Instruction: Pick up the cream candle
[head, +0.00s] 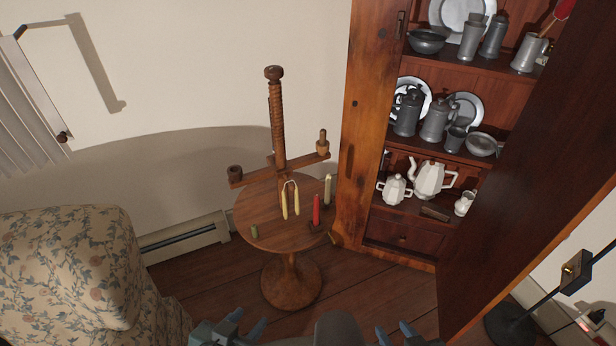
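On the small round wooden table (270,235), a pale cream candle (327,190) stands upright at the right side. A joined pair of pale yellow-cream candles (284,203) hangs in front of the wooden stand, linked by a looped wick. I cannot tell for certain which of these the task names. A red candle (317,211) stands between them and the table's right edge. My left gripper (246,323) is at the bottom edge, open and empty, well short of the table. My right gripper (395,333) is at the bottom edge, open and empty, partly cut off.
A wooden stand (278,120) with a crossbar rises from the table. A short olive candle (254,231) is at the left. A cupboard (362,120) with pewter and white teapots stands close at right, its door (540,160) open. A floral armchair (70,265) is at left.

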